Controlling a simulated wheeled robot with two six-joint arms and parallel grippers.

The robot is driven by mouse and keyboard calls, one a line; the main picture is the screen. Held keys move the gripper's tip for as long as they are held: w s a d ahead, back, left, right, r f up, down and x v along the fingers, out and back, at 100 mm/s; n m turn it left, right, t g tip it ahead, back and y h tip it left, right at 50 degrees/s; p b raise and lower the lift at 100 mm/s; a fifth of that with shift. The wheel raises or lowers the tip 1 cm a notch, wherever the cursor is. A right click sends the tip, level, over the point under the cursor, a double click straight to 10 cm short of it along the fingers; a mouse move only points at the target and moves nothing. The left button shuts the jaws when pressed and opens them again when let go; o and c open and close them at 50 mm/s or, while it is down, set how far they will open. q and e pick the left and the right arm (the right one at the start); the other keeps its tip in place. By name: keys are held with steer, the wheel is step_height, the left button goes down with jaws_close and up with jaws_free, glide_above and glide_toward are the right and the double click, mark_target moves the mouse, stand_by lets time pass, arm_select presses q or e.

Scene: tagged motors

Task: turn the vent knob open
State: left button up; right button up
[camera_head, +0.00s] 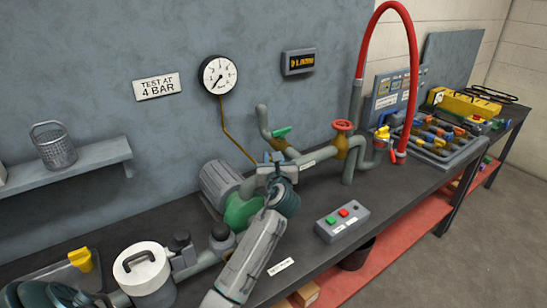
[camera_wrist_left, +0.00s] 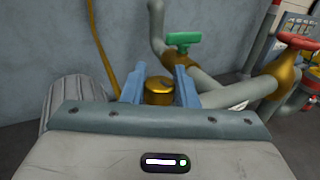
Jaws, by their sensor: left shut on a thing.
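A round brass knob (camera_wrist_left: 158,90), which looks like the vent knob, sits between the two blue fingers of my left gripper (camera_wrist_left: 158,85) in the left wrist view. The fingers are shut on its sides. In the head view my left gripper (camera_head: 276,160) is over the pipework beside the green pump casing (camera_head: 241,212), and its fingers hide the knob there. I cannot tell from this view how far the knob is turned.
A green-handled valve (camera_head: 282,132) and a red-handwheel valve (camera_head: 342,126) stand close by on the pipes. A gauge (camera_head: 218,75) hangs on the wall. A button box (camera_head: 342,221) sits at the bench front. A white-lidded housing (camera_head: 141,268) stands at left.

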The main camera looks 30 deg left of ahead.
arm_select(q)
steer(key=n+g+y, duration=0.3)
steer(key=g, duration=0.1)
steer(key=shift+d+n+g+y, duration=0.1)
steer(key=shift+n+g+y, duration=0.2)
steer(key=shift+n+y, duration=0.1)
steer(key=n+g+y, duration=0.1)
steer(key=n+g, duration=0.1)
steer(key=g, duration=0.1)
steer(key=n+g+y, duration=0.1)
steer(key=n+g, duration=0.1)
steer(key=g, duration=0.1)
steer(key=shift+n+g, duration=0.3)
steer(key=n+g, duration=0.3)
steer(key=g, duration=0.2)
steer(key=shift+b, duration=0.3)
steer(key=shift+n+g+h+b, duration=0.3)
steer(key=shift+n+g+b, duration=0.25)
steer(key=shift+n+g, duration=1.15)
steer(key=shift+g, duration=0.6)
steer(key=o, duration=1)
steer(key=shift+c, duration=0.2)
